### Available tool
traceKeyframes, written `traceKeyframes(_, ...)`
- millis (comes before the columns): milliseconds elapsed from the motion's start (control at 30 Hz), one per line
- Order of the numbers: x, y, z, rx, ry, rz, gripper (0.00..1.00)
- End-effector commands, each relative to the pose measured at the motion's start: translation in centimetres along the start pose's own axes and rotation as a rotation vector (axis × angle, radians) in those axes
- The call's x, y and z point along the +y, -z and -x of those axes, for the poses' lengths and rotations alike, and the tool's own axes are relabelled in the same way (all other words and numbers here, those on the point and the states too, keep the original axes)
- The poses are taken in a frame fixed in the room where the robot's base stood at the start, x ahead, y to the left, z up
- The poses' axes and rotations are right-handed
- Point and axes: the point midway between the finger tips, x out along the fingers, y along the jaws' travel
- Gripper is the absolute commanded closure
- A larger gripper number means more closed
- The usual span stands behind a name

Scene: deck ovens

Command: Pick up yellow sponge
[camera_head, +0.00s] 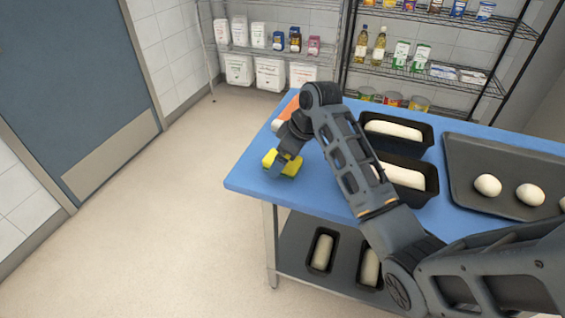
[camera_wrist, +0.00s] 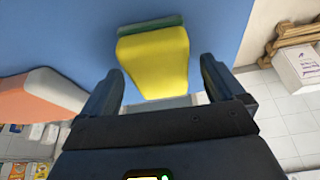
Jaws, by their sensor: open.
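The yellow sponge (camera_head: 292,166) is on the blue tabletop near its left corner, and part of it is hidden by my gripper (camera_head: 283,160) in the head view. In the wrist view the yellow sponge (camera_wrist: 155,62) shows a thin green layer along its far edge. My gripper (camera_wrist: 160,88) is open, with one finger to the left and one to the right of the sponge's near part. Gaps show between the fingers and the sponge. Most of the sponge extends past the fingertips in that view.
An orange and white object (camera_wrist: 40,98) lies to the left in the wrist view, close to my gripper. Black loaf pans (camera_head: 425,172) with dough and a dark tray (camera_head: 470,195) with dough balls occupy the blue table (camera_head: 250,170). Stocked wire shelves (camera_head: 430,70) stand behind.

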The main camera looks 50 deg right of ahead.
Motion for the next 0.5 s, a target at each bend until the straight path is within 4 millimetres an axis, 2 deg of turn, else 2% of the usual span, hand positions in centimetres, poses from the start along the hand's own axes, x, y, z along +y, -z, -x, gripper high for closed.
traceKeyframes(333, 0.00, -0.05, -0.11, 0.000, 0.000, 0.000, 0.04)
traceKeyframes(500, 0.01, -0.05, -0.10, 0.000, -0.001, -0.001, 0.21)
